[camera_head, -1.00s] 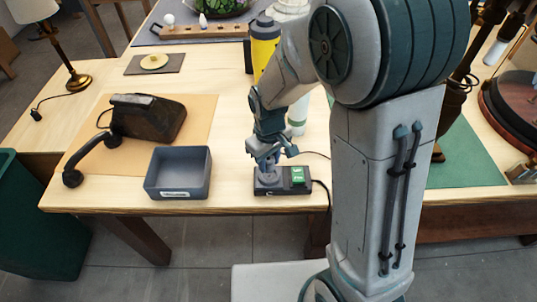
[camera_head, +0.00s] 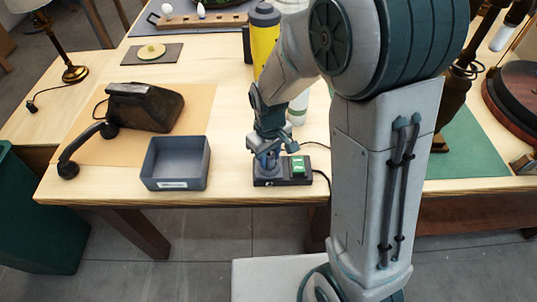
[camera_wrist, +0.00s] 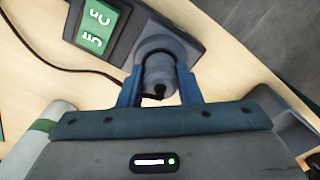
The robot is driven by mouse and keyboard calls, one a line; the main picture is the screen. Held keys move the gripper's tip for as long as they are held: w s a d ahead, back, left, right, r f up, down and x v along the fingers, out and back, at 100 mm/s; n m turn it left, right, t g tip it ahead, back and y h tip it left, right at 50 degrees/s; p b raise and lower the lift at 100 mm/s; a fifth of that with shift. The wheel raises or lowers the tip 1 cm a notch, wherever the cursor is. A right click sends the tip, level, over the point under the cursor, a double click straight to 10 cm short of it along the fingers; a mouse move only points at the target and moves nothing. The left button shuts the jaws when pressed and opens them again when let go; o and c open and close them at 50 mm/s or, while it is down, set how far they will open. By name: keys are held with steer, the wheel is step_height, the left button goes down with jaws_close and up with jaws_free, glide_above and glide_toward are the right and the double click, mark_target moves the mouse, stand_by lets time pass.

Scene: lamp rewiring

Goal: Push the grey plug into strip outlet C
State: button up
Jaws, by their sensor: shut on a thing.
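The dark power strip (camera_head: 283,181) lies near the table's front edge, with a green on/off switch (camera_head: 298,166) at its right end. My gripper (camera_head: 268,165) points down over the strip's left part. In the wrist view, its two blue fingers (camera_wrist: 160,92) are shut on the grey plug (camera_wrist: 158,72). The plug stands at a round outlet of the strip (camera_wrist: 186,24) beside the green switch (camera_wrist: 97,27). How deep it sits, and the outlet's letter, I cannot tell.
A grey-blue open bin (camera_head: 176,184) stands left of the strip. An old telephone (camera_head: 145,106) with its handset off lies farther left. A yellow bottle (camera_head: 264,38) stands behind my gripper. A dark cord (camera_head: 322,180) runs from the strip's right end.

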steer(key=shift+f+b, duration=0.4)
steer(key=shift+f, duration=0.15)
steer(key=o, duration=1.1)
steer(key=shift+c, duration=0.2)
steer(key=shift+r, duration=0.1)
step_height(320, 180, up, 7)
steer(key=p, duration=0.5)
